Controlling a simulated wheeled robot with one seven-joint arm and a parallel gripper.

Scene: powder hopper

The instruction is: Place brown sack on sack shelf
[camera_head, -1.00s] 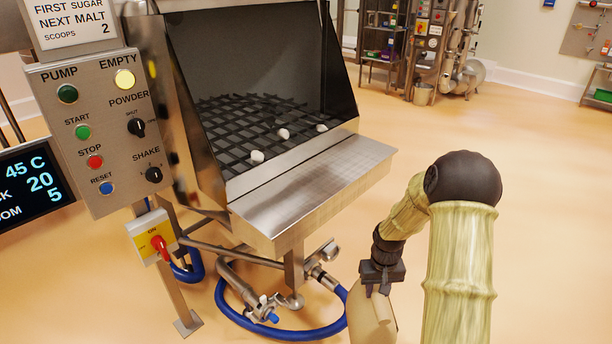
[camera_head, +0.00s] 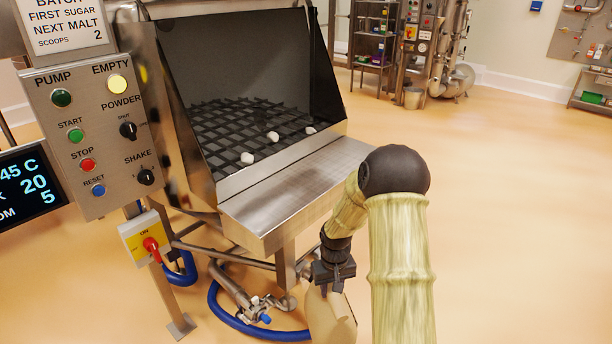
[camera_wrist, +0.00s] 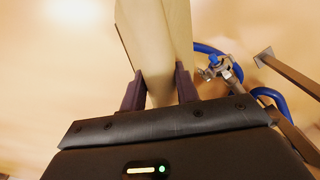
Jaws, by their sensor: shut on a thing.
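The brown sack (camera_head: 330,316) hangs below my gripper (camera_head: 333,280) in the head view, and its lower part is cut off by the frame's bottom edge. In the wrist view the sack (camera_wrist: 160,40) stretches up and away between the two dark fingers of my gripper (camera_wrist: 161,90), which are shut on its near end. The sack is held above the floor, beside the front of the steel hopper.
The steel hopper (camera_head: 300,180) has a grate with several white lumps. A control panel (camera_head: 95,140) stands at left. A blue hose (camera_head: 245,328) and pipe fittings lie below the hopper, close to the sack. Shelving (camera_head: 372,45) stands at the back. Open floor (camera_head: 510,200) lies at right.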

